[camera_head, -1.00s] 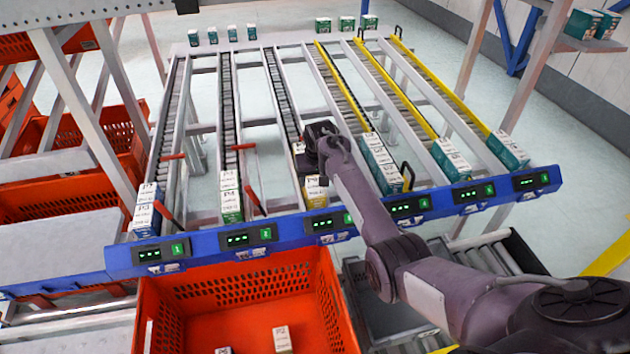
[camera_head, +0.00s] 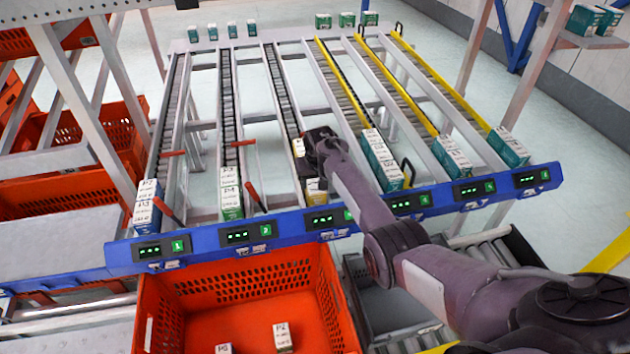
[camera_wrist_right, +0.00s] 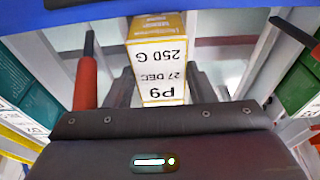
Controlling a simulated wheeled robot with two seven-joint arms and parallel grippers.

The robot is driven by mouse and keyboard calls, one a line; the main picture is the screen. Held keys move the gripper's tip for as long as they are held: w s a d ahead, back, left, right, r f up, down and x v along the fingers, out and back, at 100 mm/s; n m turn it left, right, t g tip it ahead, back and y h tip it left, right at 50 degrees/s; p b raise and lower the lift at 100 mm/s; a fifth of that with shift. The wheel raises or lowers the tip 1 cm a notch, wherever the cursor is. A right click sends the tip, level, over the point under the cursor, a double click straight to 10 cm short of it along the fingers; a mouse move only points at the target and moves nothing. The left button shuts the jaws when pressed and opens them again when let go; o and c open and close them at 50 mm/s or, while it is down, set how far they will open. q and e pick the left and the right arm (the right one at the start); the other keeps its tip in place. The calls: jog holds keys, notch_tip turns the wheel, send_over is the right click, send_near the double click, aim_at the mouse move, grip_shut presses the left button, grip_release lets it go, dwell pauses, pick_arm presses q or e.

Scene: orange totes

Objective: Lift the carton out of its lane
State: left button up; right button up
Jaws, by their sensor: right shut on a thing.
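The carton (camera_head: 313,188) is yellow and white and stands at the front end of the third lane from the left, behind the blue rail. In the right wrist view the carton (camera_wrist_right: 160,62) shows a white label reading P9, 27 DEC, 250 G, and a yellow face. My right gripper (camera_wrist_right: 160,88) is shut on the carton, one dark finger on each side. In the head view the right gripper (camera_head: 318,168) comes down from above, and its wrist hides part of the carton. My left gripper is not in view.
The blue rail (camera_head: 285,224) with lit displays crosses the lane fronts. White-green cartons (camera_head: 231,195) and teal-white cartons (camera_head: 380,160) stand in neighbouring lanes. Red levers (camera_head: 254,197) stick up beside the left lanes. An orange tote (camera_head: 240,279) in front holds small cartons.

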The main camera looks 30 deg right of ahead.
notch_tip(320, 180, up, 12)
jog(key=p, duration=1.1)
jog(key=s+a+p, duration=0.1)
jog(key=s+a, duration=0.2)
jog(key=s, duration=1)
jog(key=s+a+p, duration=0.2)
jog(key=s+a, duration=0.1)
jog(key=s, duration=1)
jog(key=shift+a+f, duration=0.2)
jog(key=shift+a, duration=0.2)
